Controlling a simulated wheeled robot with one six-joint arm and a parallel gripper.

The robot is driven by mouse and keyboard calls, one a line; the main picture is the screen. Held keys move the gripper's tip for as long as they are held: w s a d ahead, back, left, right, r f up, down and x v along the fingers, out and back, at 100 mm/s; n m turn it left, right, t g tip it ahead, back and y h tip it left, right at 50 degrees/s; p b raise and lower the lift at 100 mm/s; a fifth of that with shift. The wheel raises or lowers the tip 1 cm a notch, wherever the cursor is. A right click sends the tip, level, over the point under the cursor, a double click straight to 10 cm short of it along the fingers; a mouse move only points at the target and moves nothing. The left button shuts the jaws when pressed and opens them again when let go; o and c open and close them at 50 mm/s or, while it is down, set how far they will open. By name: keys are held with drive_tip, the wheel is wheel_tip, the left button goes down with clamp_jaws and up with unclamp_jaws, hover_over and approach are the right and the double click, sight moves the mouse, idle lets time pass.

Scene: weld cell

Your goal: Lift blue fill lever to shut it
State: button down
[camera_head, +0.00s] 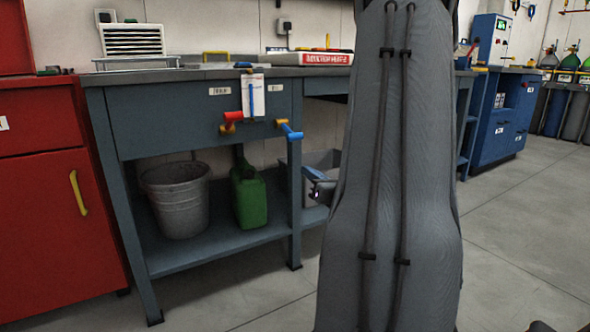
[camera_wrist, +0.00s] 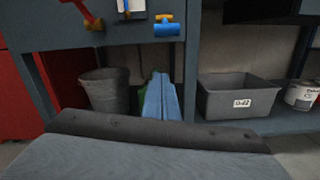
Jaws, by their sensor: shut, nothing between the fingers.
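The blue fill lever (camera_head: 291,132) sticks out from the front of the grey workbench, with a yellow piece at its hub. In the wrist view the blue lever (camera_wrist: 167,29) is near the top, just right of centre. My gripper (camera_head: 310,173) is below and a little right of the lever in the head view, apart from it, and partly hidden by my arm. In the wrist view my gripper (camera_wrist: 162,82) has its two bluish fingers together, with nothing between them. The fingertips point toward the bench, below the lever.
A red lever (camera_head: 231,119) is left of the blue one; a label card (camera_head: 253,96) hangs between. Below the bench (camera_head: 190,122) are a metal bucket (camera_head: 178,205), a green can (camera_head: 249,200) and a grey bin (camera_wrist: 239,96). A red cabinet (camera_head: 58,215) stands left. Floor is open at right.

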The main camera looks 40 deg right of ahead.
drive_tip(key=s+d+f+n+t+b, duration=0.1)
drive_tip(key=s+n+b, duration=0.1)
drive_tip(key=b, duration=0.5)
approach(288, 130)
drive_tip(key=shift+w+d+f, duration=0.3)
drive_tip(key=shift+w+f, duration=0.55)
drive_tip(key=shift+f, duration=0.05)
drive_tip(key=shift+w+d+f, duration=0.3)
drive_tip(key=shift+w+f, duration=0.6)
drive_tip(key=shift+d, duration=0.1)
